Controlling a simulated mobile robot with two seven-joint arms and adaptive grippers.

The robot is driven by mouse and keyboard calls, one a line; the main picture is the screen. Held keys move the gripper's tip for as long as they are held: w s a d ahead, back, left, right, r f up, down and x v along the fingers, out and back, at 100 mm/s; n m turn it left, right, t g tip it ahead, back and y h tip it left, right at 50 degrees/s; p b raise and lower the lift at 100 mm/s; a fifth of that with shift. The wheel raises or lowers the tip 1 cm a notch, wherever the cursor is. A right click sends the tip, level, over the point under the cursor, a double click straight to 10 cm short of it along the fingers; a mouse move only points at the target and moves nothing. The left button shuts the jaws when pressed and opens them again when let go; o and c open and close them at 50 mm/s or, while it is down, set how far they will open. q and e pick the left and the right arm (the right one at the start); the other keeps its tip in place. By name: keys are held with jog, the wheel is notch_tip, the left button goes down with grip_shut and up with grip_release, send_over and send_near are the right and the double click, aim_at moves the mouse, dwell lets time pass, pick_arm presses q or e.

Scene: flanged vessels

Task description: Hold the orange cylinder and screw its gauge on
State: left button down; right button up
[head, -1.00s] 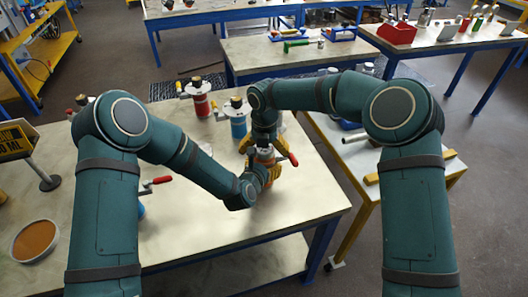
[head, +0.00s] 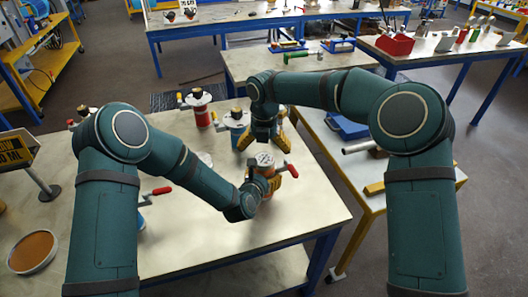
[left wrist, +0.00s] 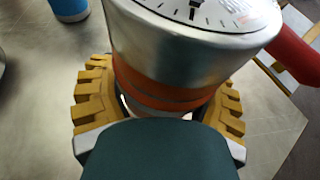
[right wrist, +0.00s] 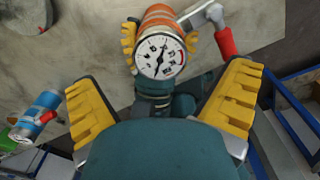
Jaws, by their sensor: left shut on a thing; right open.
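The orange cylinder (left wrist: 165,85) stands near the right end of the table, with its round white gauge (right wrist: 160,56) sitting on top, dial outward. The gauge also shows in the head view (head: 264,160). My left gripper (head: 262,188) is shut around the cylinder's body; its yellow fingers show on both sides in the left wrist view (left wrist: 160,108). A red-handled lever (right wrist: 226,40) sticks out from the cylinder's side. My right gripper (head: 262,138) is open and empty, above and behind the gauge, apart from it. Its spread yellow fingers also show in the right wrist view (right wrist: 163,95).
A blue cylinder (head: 237,120) and a red cylinder (head: 201,112) stand behind on the same table (head: 190,250). A dish of orange-brown material (head: 34,251) is at front left. A yellow-edged cart (head: 362,178) with a metal rod (head: 358,147) stands to the right.

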notch_tip(320, 180, up, 11)
jog(key=shift+f, duration=0.15)
pick_arm(q)
grip_release()
jog(key=v, duration=1.2)
dwell(0.3)
